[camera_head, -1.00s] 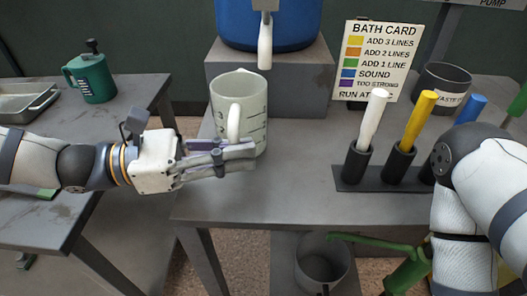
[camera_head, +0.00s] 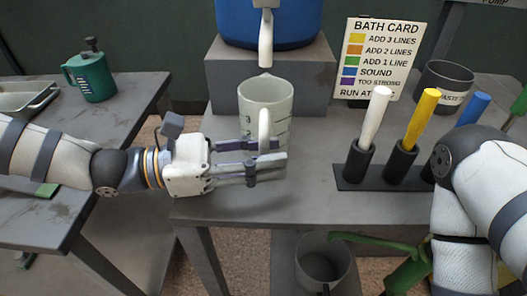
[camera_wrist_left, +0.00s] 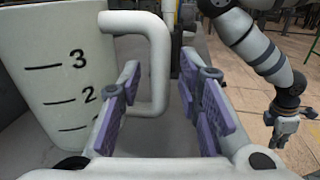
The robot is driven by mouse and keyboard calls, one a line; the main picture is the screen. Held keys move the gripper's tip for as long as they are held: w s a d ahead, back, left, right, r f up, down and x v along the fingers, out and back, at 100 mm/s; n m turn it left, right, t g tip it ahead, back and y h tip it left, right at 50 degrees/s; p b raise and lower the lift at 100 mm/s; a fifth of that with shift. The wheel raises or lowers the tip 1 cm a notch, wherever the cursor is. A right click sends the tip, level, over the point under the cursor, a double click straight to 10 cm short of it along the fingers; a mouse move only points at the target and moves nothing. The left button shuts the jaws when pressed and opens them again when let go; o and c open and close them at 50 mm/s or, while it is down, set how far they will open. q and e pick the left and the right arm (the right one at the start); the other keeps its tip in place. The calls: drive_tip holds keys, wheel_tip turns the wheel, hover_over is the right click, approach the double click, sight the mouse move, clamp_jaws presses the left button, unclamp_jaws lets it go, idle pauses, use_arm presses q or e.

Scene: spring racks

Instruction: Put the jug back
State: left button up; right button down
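The pale jug (camera_head: 272,92) with dark level marks stands upright on the grey table (camera_head: 300,200), in front of the grey block and below the spout. Its handle faces my left gripper. My left gripper (camera_head: 268,160) is at the jug's near side, low by the handle. In the left wrist view the handle (camera_wrist_left: 158,65) rises between the two purple-padded fingers of the gripper (camera_wrist_left: 165,110), which are spread with a gap on the right. The jug's marked wall (camera_wrist_left: 60,80) fills the left side there. My right gripper (camera_wrist_left: 285,120) shows small in that view, its fingers unclear.
A blue tank (camera_head: 285,25) with a spout (camera_head: 265,40) stands on a grey block (camera_head: 310,75). A rack (camera_head: 350,180) of coloured sticks stands right, before the bath card (camera_head: 380,60). A green jug (camera_head: 90,78) is on the left table. A bucket (camera_head: 323,262) sits below.

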use_arm(q)
drive_tip(key=shift+r, duration=0.1)
